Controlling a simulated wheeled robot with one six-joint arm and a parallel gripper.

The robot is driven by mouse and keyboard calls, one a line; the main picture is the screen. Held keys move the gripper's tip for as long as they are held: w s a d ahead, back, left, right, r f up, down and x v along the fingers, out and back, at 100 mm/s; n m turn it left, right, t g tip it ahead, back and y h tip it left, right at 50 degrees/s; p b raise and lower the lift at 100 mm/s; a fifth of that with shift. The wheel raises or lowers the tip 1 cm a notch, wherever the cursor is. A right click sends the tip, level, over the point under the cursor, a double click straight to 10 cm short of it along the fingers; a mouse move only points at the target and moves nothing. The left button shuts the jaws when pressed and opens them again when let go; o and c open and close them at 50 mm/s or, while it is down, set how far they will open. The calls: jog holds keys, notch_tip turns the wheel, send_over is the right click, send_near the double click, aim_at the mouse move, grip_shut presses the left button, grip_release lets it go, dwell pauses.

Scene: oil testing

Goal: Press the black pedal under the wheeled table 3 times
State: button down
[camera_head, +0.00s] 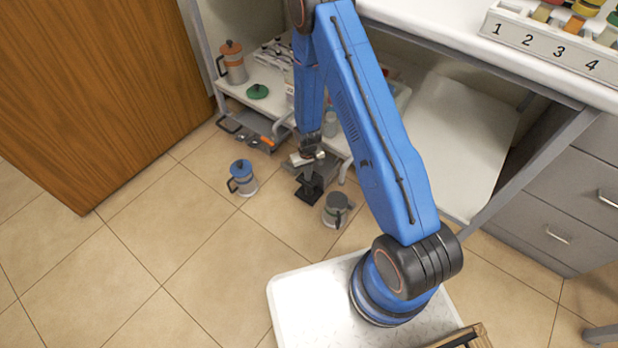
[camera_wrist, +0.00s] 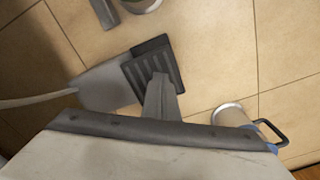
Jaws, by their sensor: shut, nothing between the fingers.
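The black pedal (camera_head: 308,190) is on the tiled floor at the front edge of the low wheeled table (camera_head: 262,95). In the wrist view its ribbed black pad (camera_wrist: 150,58) shows, beside a grey wedge-shaped part with a cable. My gripper (camera_head: 309,176) points down over the pedal, with its fingers together and empty. In the wrist view the fingertips (camera_wrist: 160,78) overlap the pad. I cannot tell whether they touch it or whether the pad is pressed down.
A blue-lidded pot (camera_head: 242,178) stands on the floor left of the pedal, and a grey pot (camera_head: 336,210) stands close on its right. An orange-lidded pot (camera_head: 232,62) and a green lid (camera_head: 257,91) are on the wheeled table. Open tiles lie in front.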

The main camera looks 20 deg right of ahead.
jog(key=shift+f, duration=1.15)
jog(key=shift+r, duration=1.15)
jog(key=shift+f, duration=1.15)
jog(key=shift+r, duration=1.15)
